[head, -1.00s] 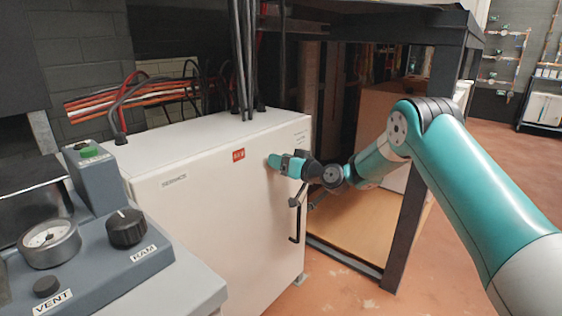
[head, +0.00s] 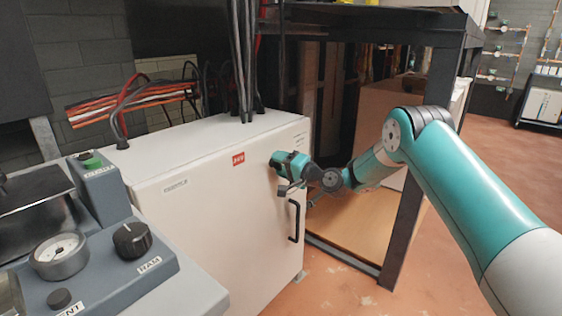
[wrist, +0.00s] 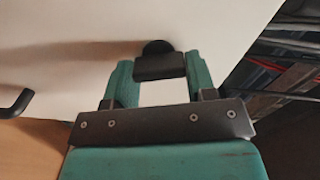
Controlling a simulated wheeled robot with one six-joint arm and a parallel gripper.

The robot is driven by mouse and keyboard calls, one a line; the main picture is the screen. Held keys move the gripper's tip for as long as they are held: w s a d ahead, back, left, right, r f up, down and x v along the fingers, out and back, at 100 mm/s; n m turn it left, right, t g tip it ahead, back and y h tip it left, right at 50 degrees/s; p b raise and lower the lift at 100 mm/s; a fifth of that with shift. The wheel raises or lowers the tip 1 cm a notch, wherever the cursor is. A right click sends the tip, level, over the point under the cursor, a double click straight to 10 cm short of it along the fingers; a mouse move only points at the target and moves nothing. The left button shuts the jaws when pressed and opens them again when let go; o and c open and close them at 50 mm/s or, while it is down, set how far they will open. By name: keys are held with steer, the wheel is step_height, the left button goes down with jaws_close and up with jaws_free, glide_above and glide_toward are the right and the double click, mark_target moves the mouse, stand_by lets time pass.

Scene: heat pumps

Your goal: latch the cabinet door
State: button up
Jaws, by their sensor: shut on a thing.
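The white cabinet (head: 225,210) stands with its door closed or nearly so; I cannot tell whether a gap remains. My gripper (head: 277,163) is at the upper right of the door front. In the wrist view my gripper (wrist: 158,65) has its two teal fingers on either side of a dark latch handle (wrist: 156,68), shut on it. A round black base behind the handle meets the white door. In the head view the gripper hides the latch. A black bar handle (head: 293,222) is on the door below the gripper.
A grey control panel (head: 110,260) with a gauge and knobs stands at the front left. A dark metal frame (head: 408,215) stands on the right. Open floor lies at the far right.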

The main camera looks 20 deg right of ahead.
steer(key=shift+m+p, duration=0.55)
steer(key=shift+m, duration=1.15)
steer(key=o, duration=0.9)
steer(key=shift+o, duration=0.2)
steer(key=b+v, duration=0.5)
steer(key=v, duration=1.2)
steer(key=shift+s+d+b, duration=0.15)
steer(key=shift+b, duration=0.2)
